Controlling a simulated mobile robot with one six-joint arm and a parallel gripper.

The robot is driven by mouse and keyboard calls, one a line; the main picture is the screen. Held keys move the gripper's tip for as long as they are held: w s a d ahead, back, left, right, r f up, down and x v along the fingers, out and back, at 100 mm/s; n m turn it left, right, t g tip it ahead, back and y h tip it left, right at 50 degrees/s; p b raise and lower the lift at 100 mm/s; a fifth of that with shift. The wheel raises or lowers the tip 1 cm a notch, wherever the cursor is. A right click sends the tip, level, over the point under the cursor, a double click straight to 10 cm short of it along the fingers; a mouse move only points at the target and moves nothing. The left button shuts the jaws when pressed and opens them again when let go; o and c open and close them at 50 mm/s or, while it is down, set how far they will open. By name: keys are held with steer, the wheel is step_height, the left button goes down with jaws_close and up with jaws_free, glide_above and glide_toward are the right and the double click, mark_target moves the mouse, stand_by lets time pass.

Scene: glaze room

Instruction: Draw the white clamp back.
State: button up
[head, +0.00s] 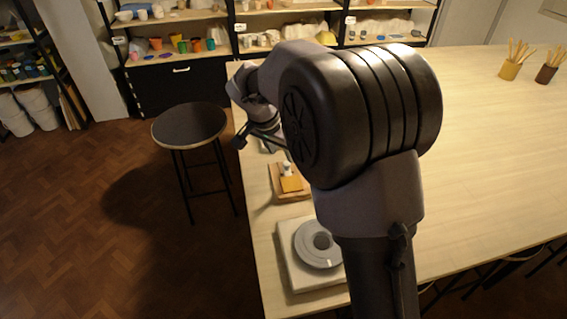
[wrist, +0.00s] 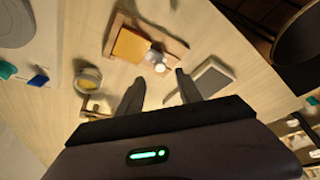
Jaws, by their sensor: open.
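The white clamp (wrist: 158,62) is a small pale piece with a round knob, set against an orange block (wrist: 130,45) on a wooden holder (wrist: 172,41). In the head view the clamp (head: 286,168) stands at the far side of the orange block (head: 291,185), near the table's left edge. My gripper (wrist: 161,82) is open, with its two dark fingers apart and nothing between them. In the wrist view the clamp's knob lies just beyond the fingertips, between their lines; I cannot tell the height gap. In the head view my arm hides much of the gripper.
A dark-topped stool (head: 189,125) stands left of the table. In the wrist view, a framed grey plate (wrist: 212,80) lies right of the fingers and a round yellowish item (wrist: 90,78) left. The right tabletop is largely clear.

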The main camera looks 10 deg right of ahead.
mark_target(286, 163)
steer(key=b+x, duration=0.1)
steer(key=x, duration=0.4)
steer(key=shift+d+f, duration=0.1)
steer(key=shift+f, duration=0.15)
jaws_close()
stand_by(1.1)
